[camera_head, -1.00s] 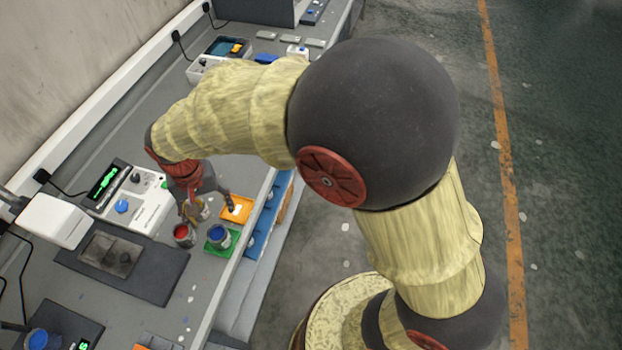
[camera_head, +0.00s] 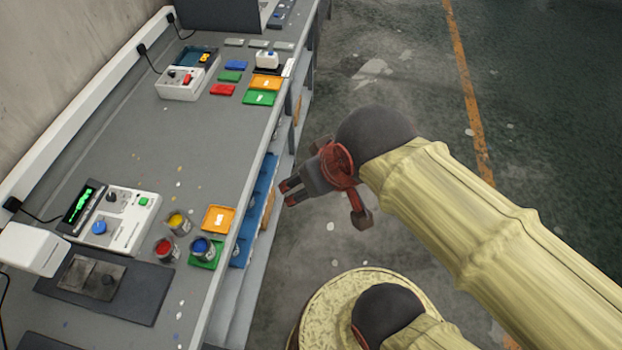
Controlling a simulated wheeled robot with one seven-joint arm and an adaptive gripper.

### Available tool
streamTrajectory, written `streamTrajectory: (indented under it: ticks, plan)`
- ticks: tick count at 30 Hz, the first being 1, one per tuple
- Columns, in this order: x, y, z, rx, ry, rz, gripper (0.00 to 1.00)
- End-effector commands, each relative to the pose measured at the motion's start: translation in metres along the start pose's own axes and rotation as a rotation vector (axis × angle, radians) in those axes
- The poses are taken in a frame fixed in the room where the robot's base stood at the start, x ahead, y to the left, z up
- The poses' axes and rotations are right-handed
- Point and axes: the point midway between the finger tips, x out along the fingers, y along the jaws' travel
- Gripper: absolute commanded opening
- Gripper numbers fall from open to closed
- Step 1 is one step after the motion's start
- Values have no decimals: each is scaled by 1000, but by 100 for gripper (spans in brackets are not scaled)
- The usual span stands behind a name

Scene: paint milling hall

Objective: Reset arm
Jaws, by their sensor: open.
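My gripper (camera_head: 287,194) is out over the floor, to the right of the workbench (camera_head: 218,140). Its dark fingers point left toward the bench edge and are apart, with nothing seen between them. My arm comes in from the lower right, folded back from the bench. On the bench, a red paint cup (camera_head: 165,250) and a yellow paint cup (camera_head: 177,222) stand beside each other. A blue paint cup (camera_head: 202,249) stands on a green card (camera_head: 211,258), with an orange card (camera_head: 218,219) behind it.
A white instrument with a green display (camera_head: 118,220) and a dark plate (camera_head: 140,290) are on the near bench. Further back are a smaller white device (camera_head: 187,83) and several coloured cards. Blue bins (camera_head: 258,205) sit under the bench edge. The floor (camera_head: 400,65) behind the gripper is clear.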

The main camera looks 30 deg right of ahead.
Motion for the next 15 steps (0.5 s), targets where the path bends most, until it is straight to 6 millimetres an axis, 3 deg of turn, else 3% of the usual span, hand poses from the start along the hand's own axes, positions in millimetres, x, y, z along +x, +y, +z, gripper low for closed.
streamTrajectory:
  ticks: [8, 15]
  plan:
    - [3, 0, 1, 0, 0, -1, 62]
    - [28, 0, 14, 0, -1, -1, 62]
